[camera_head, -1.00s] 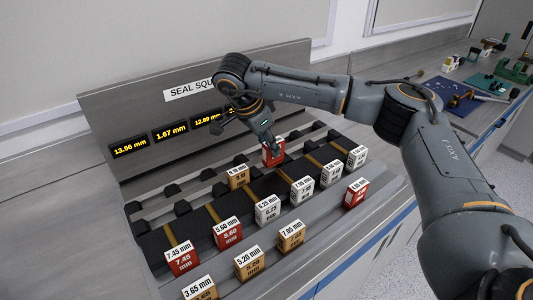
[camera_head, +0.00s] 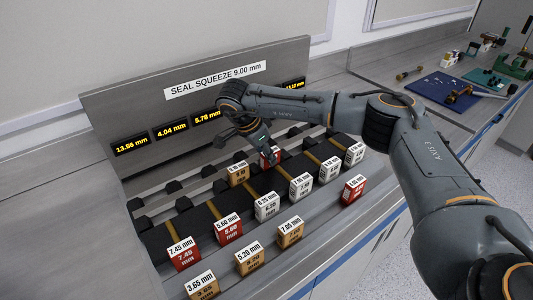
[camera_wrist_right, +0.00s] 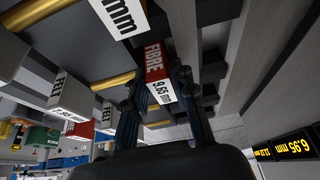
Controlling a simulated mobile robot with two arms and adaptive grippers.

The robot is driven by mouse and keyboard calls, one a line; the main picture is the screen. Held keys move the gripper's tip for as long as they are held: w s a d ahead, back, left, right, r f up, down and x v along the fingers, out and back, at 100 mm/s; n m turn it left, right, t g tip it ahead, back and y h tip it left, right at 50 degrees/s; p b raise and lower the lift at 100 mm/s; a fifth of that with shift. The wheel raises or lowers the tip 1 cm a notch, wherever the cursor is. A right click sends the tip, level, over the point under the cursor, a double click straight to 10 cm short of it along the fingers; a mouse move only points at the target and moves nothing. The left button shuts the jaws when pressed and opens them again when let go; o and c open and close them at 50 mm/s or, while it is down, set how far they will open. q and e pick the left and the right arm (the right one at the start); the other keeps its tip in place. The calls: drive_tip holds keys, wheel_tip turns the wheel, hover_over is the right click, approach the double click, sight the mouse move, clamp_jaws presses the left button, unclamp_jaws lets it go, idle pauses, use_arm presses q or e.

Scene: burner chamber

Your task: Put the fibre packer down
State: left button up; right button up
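The fibre packer is a red block (camera_head: 268,157) with a white label. It is at the track with dark stops, behind the front row of blocks. In the right wrist view the block (camera_wrist_right: 155,62) reads "FIBRE 9.55 mm" and sits between the two fingers. My right gripper (camera_wrist_right: 163,85) appears shut on it, with fingers close along both sides. In the head view the right gripper (camera_head: 262,148) is above the block and hides part of it. Whether its underside touches the track is hidden. My left gripper is not in view.
A tan block (camera_head: 237,173) stands just left of the held one. White felt blocks (camera_head: 301,187) stand in front, with more red and tan blocks nearer. A grey back panel (camera_head: 200,75) with lit displays (camera_head: 171,131) rises behind. Tools lie on a blue mat (camera_head: 440,90).

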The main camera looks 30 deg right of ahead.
drive_tip(key=shift+o, duration=1.3)
drive_tip(key=shift+r, duration=0.2)
drive_tip(key=shift+a+r, duration=0.1)
drive_tip(key=shift+r, duration=0.15)
drive_tip(key=b+v, duration=0.2)
drive_tip(key=v, duration=0.9)
drive_tip(key=shift+r, duration=0.25)
